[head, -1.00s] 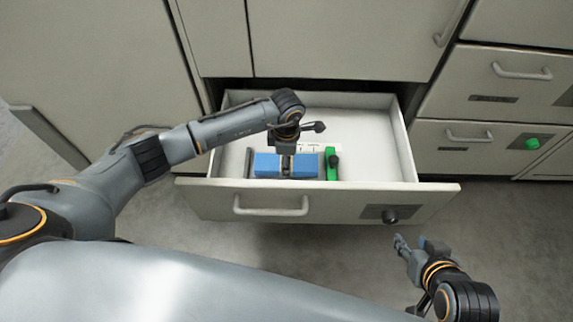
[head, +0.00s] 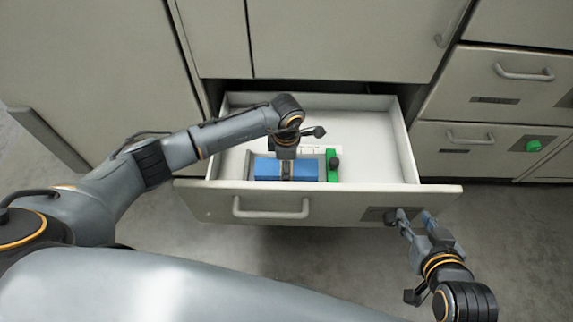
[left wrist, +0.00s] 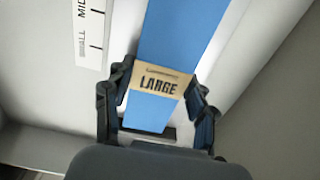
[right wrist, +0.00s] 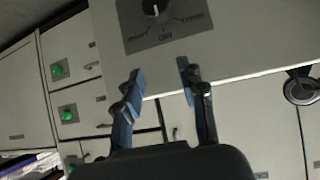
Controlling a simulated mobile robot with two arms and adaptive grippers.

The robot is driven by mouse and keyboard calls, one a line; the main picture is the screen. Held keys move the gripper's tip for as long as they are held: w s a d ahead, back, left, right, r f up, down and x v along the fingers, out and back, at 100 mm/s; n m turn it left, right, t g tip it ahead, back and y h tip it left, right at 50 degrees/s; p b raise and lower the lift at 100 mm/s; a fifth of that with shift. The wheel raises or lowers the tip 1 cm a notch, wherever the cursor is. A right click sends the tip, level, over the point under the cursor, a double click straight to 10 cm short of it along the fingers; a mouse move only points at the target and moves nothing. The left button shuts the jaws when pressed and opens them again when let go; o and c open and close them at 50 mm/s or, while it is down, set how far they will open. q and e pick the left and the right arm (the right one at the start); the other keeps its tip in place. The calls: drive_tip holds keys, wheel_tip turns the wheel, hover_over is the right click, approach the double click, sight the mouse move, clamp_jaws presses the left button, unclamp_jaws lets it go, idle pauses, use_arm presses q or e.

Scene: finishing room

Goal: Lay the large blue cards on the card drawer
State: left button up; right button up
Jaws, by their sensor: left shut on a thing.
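The large blue cards (head: 265,168) are a blue stack with a tan band marked LARGE (left wrist: 160,82). They lie in the front part of the open card drawer (head: 330,203). My left gripper (head: 287,172) reaches down over the drawer from above. In the left wrist view its fingers (left wrist: 160,95) are closed on both sides of the banded stack. My right gripper (head: 412,216) is at the right end of the drawer front. In the right wrist view its fingers (right wrist: 160,80) are apart and empty, below a dark dial knob (right wrist: 154,8).
A green slider (head: 333,165) stands right of the cards. A white size scale (left wrist: 94,35) lies behind them. The drawer's right side (head: 375,165) is bare. More closed drawers with handles (head: 522,72) and a green knob (head: 533,145) are at the right.

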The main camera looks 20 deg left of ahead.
use_arm(q)
drive_tip(key=o, duration=1.4)
use_arm(e)
drive_tip(key=shift+w+a+r, duration=0.15)
drive_tip(key=shift+w+r, duration=0.05)
drive_tip(key=shift+r, duration=0.05)
use_arm(q)
wheel_tip(320, 180, up, 6)
drive_tip(key=shift+r+p, duration=0.2)
drive_tip(key=shift+p, duration=0.9)
wheel_tip(320, 180, up, 6)
drive_tip(key=shift+p, duration=0.6)
use_arm(e)
drive_tip(key=s+d+f+g, duration=0.2)
drive_tip(key=s+g, duration=0.1)
drive_tip(key=s, duration=0.3)
drive_tip(key=s+d+f+g+h, duration=0.1)
drive_tip(key=s+d+f+g, duration=0.1)
drive_tip(key=s, duration=0.4)
drive_tip(key=shift+f+g+h, duration=0.3)
drive_tip(key=shift+f+g, duration=0.25)
drive_tip(key=shift+g, duration=0.45)
